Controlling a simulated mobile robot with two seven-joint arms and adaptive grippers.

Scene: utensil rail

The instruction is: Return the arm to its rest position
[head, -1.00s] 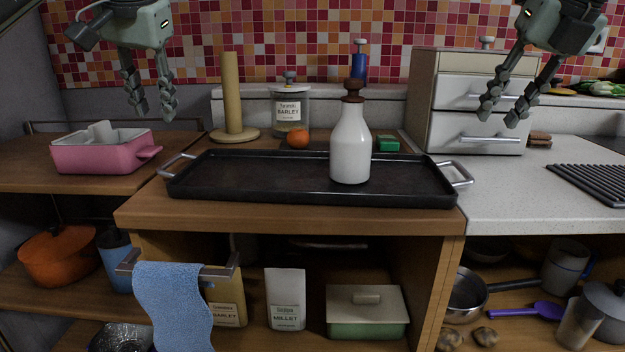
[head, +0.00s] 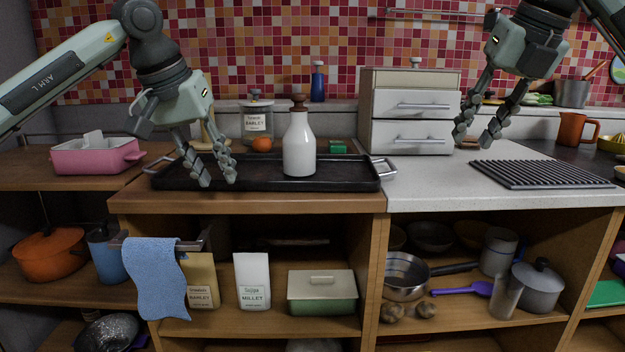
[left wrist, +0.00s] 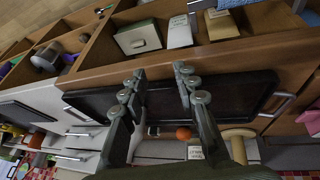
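My left gripper (head: 214,181) is open and empty, fingers pointing down over the left part of the black tray (head: 255,183) in the head view. In the left wrist view my left gripper (left wrist: 158,92) has its two fingers apart over the tray (left wrist: 222,100), with nothing between them.
A pink dish (head: 98,156) stands at left. A barley jar (head: 257,122), an orange (head: 262,144) and a blue bottle (head: 318,84) are behind the tray. The drawer box (head: 412,103) and a black rack (head: 540,173) stand at right. A blue towel (head: 156,278) hangs in front.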

